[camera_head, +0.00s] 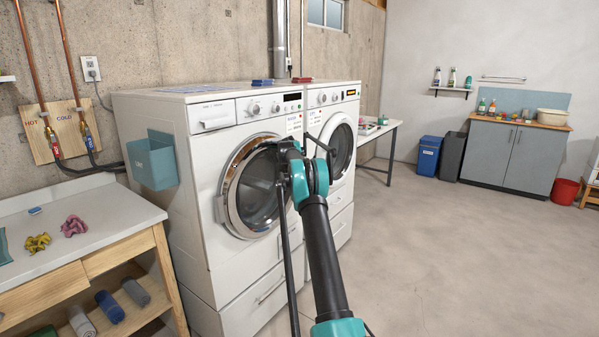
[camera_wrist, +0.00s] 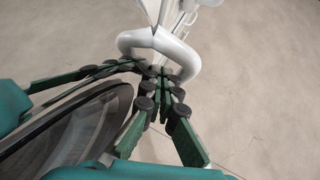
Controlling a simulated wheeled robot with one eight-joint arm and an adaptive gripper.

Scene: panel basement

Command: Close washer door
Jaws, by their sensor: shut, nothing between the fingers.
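The washer (camera_head: 222,165) is the nearer white front-loader. Its round door (camera_head: 252,190) has a chrome rim, dark glass and a pale handle (camera_head: 219,209) at its left edge. The door looks near the machine's front, but I cannot tell whether it is fully closed. My arm covers the door's right side in the head view, and my fingertips are not clear there. In the wrist view my gripper (camera_wrist: 161,86) is shut and empty, close to a white curved handle (camera_wrist: 160,45). Contact is unclear. Dark door glass (camera_wrist: 70,130) lies at lower left.
A second white front-loader (camera_head: 340,150) stands directly to the right. A wooden-framed counter (camera_head: 90,215) with cloths is at left, and a teal bin (camera_head: 152,161) hangs on the washer's side. The concrete floor (camera_head: 440,260) at right is clear.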

